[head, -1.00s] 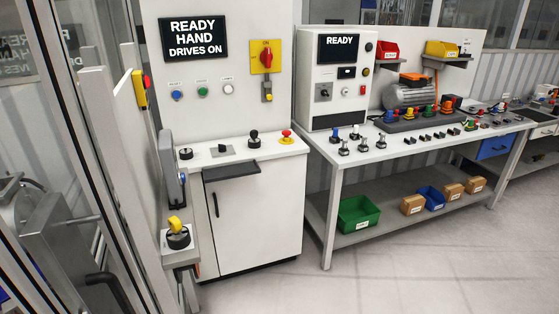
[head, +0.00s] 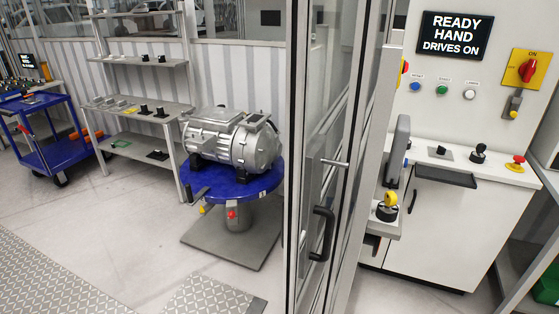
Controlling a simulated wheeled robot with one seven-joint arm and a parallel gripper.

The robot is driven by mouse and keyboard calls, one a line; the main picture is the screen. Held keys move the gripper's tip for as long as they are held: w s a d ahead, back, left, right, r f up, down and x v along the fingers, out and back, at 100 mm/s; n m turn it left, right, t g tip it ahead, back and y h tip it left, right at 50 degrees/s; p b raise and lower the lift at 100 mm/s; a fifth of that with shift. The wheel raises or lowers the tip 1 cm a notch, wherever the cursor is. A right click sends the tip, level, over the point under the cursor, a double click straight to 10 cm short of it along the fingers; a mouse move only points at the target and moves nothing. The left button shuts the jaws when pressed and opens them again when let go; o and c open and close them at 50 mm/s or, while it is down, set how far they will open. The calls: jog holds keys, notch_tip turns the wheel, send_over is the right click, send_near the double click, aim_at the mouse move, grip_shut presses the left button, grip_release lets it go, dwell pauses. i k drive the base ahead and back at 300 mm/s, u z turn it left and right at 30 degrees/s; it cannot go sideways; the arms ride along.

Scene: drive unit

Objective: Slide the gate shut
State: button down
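The gate (head: 307,170) is a tall clear panel in a grey metal frame, right of the middle in the head view. Its black pull handle (head: 321,234) is at about mid height. The gate stands beside a grey post and the white control cabinet. Left of it is a wide gap, with a silver motor (head: 232,138) on a round blue turntable (head: 262,183) in view there. The gate's top is cut off by the picture edge. My gripper is not in view.
The white cabinet (head: 430,225) has a display reading READY HAND DRIVES ON. A yellow-topped switch (head: 389,204) sits on a small ledge near the gate. A grey shelf rack (head: 145,60) and blue cart (head: 60,150) stand at left.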

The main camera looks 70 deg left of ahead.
aim_at(316, 99)
jog(key=u, duration=2.05)
jog(key=k, duration=0.55)
jog(key=u, duration=0.3)
jog(key=i, duration=1.3)
jog(key=z, duration=0.75)
